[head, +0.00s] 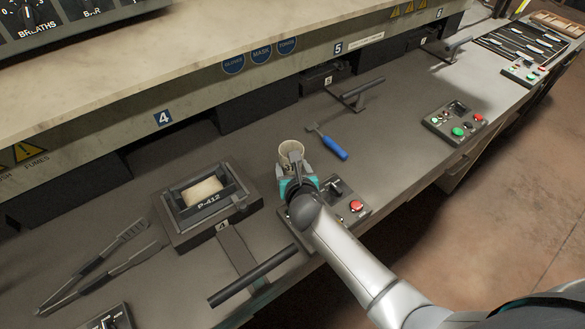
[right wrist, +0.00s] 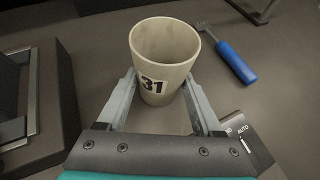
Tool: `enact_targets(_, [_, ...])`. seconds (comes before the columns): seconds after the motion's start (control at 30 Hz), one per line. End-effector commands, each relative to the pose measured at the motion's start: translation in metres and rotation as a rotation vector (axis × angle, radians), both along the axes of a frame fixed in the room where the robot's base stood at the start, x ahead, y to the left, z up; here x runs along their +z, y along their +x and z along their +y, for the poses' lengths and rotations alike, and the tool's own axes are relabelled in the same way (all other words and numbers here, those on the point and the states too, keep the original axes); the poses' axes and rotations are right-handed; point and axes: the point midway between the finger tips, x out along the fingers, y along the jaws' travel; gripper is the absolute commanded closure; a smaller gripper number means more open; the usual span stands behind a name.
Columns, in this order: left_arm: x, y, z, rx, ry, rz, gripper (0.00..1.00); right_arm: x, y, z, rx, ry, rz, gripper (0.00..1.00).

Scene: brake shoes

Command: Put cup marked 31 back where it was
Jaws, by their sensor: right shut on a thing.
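The cup marked 31 (right wrist: 163,60) is off-white and empty inside, with its number facing my right wrist camera. It also shows in the head view (head: 290,147), partly hidden behind my gripper. My right gripper (right wrist: 157,105) has one finger on each side of the cup and is shut on it; it also shows in the head view (head: 294,165). The cup looks upright, above or on the grey bench; I cannot tell whether its base touches. My left gripper is not in view.
A blue-handled tool (head: 333,147) lies just right of the cup. A control box (head: 355,207) with a red button sits under my right arm. The P-412 fixture (head: 180,222) holds a pale block at left. Tongs (head: 95,268) lie further left.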

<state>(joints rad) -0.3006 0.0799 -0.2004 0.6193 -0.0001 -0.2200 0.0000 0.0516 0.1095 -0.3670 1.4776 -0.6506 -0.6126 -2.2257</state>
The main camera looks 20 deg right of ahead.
Motion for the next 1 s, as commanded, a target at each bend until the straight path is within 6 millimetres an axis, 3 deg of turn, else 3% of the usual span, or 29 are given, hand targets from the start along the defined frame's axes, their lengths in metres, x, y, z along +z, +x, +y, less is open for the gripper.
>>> enact_targets(0.23, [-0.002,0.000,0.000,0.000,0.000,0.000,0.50,-0.003,0.000,0.000,0.000,-0.002,-0.001,0.97])
enact_targets(0.27, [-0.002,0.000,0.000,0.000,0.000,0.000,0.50,-0.003,0.000,0.000,0.000,-0.002,-0.001,0.31])
enact_targets(0.5, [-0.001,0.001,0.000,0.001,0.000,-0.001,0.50,-0.003,0.000,0.000,0.000,-0.001,-0.001,0.04])
enact_targets(0.87, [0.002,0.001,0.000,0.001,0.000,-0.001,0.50,0.003,0.000,0.000,0.000,0.001,0.000,0.02])
enact_targets(1.0, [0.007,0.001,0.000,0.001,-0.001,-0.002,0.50,0.009,-0.014,0.001,-0.001,-0.003,0.000,0.02])
